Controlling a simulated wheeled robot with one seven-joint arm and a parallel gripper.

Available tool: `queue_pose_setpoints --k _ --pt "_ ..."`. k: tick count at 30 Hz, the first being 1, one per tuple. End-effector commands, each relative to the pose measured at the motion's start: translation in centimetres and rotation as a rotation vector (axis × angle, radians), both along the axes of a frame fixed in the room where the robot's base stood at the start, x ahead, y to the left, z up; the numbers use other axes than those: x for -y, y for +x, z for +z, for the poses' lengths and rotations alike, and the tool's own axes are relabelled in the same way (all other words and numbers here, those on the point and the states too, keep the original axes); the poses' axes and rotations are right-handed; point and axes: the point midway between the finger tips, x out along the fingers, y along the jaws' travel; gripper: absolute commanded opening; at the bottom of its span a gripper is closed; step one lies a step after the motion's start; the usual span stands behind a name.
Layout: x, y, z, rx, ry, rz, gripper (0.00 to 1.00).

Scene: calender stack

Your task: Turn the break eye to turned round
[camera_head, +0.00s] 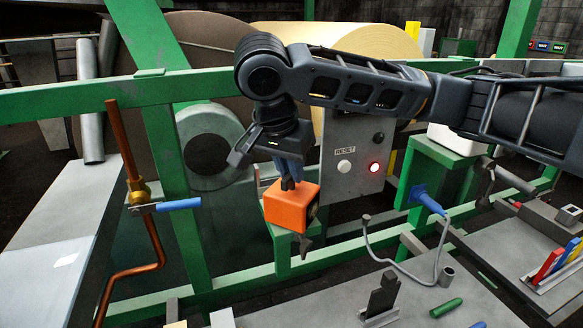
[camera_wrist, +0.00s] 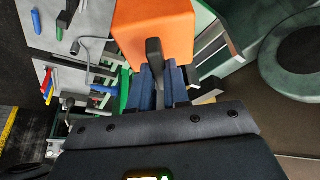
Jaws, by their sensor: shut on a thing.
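The break eye is most likely the orange box (camera_head: 291,207), seated on a green bracket post below my arm. It also shows in the wrist view (camera_wrist: 155,25), at the top centre. My gripper (camera_head: 288,182) points down at the box's top. In the wrist view its blue fingers (camera_wrist: 160,80) are shut around a dark upright tab (camera_wrist: 154,55) at the box. The fingertips and the tab's lower end are partly hidden. A dark part hangs at the box's lower right side in the head view.
A grey panel with a RESET label, white button (camera_head: 344,167) and lit red lamp (camera_head: 374,168) stands behind. A copper pipe with a blue-handled valve (camera_head: 178,204) is at left. Green rails (camera_head: 250,283) surround the box. A grey bench (camera_head: 410,310) with several tools is at lower right.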

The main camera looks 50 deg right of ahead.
Motion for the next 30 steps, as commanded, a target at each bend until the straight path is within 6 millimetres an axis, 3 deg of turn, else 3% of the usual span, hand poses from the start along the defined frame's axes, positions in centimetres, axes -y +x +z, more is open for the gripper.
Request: queue_pose_setpoints --k 18,30 --pt "0.04 0.39 0.04 0.001 0.0 -0.545 0.0" --pt "0.04 0.46 -0.02 0.002 0.001 -0.718 0.0"
